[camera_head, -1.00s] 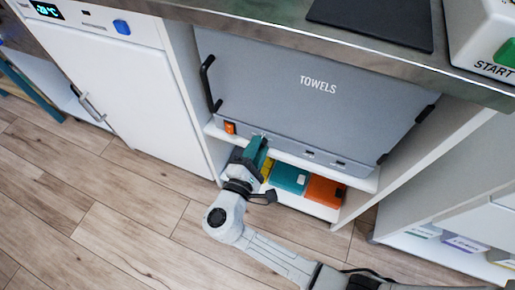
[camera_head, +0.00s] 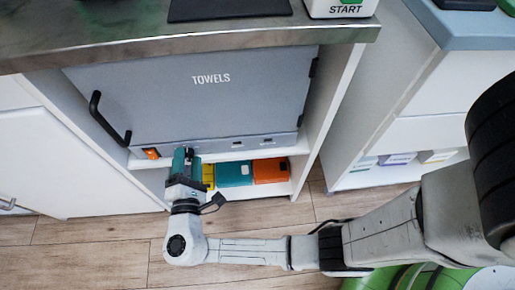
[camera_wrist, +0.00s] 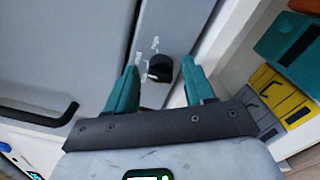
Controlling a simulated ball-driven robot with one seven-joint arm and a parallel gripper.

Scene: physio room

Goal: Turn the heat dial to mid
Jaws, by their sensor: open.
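The heat dial (camera_wrist: 159,68) is a small black knob on the grey front strip of the towel cabinet (camera_head: 212,95), with small white marks beside it in the wrist view. My gripper (camera_wrist: 157,82) is open, and its two teal fingers stand on either side of the dial in that view. I cannot tell whether a finger touches it. In the head view my gripper (camera_head: 184,163) is low at the cabinet's bottom strip and mostly hides the dial. The marks are too small to read.
An orange switch (camera_head: 151,153) sits left of my gripper. A black door handle (camera_head: 108,118) stands out at the cabinet's left. Teal (camera_head: 234,173) and orange (camera_head: 271,170) boxes lie on the shelf below. A steel counter edge (camera_head: 190,43) runs above.

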